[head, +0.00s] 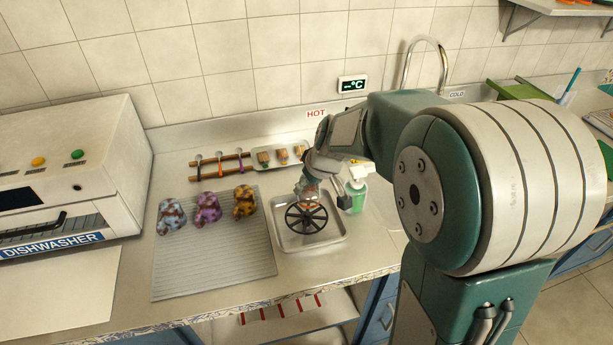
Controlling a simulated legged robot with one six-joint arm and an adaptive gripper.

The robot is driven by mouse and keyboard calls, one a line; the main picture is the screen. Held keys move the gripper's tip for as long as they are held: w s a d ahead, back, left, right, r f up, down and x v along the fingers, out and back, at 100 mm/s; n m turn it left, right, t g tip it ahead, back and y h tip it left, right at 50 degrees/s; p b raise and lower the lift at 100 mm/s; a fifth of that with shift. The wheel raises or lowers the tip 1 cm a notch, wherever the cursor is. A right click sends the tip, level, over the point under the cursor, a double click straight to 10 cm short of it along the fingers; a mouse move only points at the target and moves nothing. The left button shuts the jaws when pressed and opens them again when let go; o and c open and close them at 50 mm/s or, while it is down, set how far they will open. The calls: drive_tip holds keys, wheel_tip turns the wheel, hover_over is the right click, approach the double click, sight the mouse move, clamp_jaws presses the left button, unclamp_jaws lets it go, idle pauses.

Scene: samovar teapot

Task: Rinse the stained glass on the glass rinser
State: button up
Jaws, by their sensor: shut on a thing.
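The glass rinser is a black spoked wheel (306,218) in a shallow square metal tray (335,236) on the counter. My gripper (309,184) points down just above the wheel and is shut on a small glass (308,194). The glass shows reddish-brown and pale patches and is mostly covered by the fingers. I cannot tell whether it touches the wheel.
The ribbed grey mat (215,265) lies left of the rinser, with the dishwasher (75,185) beyond. A green soap bottle (356,195) stands close right of my gripper. Behind are a rack with brushes (220,166), a tray of brown pieces (282,157) and a tap (426,45).

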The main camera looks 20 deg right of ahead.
drive_tip(key=shift+a+f, duration=0.3)
drive_tip(key=shift+f, duration=0.45)
drive_tip(key=shift+a+f, duration=0.25)
drive_tip(key=shift+f, duration=0.5)
drive_tip(key=shift+d+f, duration=0.1)
drive_tip(key=shift+f, duration=0.4)
drive_tip(key=shift+d+f, duration=0.2)
drive_tip(key=shift+d, duration=0.05)
drive_tip(key=shift+a, duration=0.2)
drive_tip(key=shift+d, duration=0.2)
drive_tip(key=shift+s+f, duration=0.1)
drive_tip(key=shift+f, duration=0.85)
idle(0.9)
drive_tip(key=shift+r, duration=0.4)
idle(1.8)
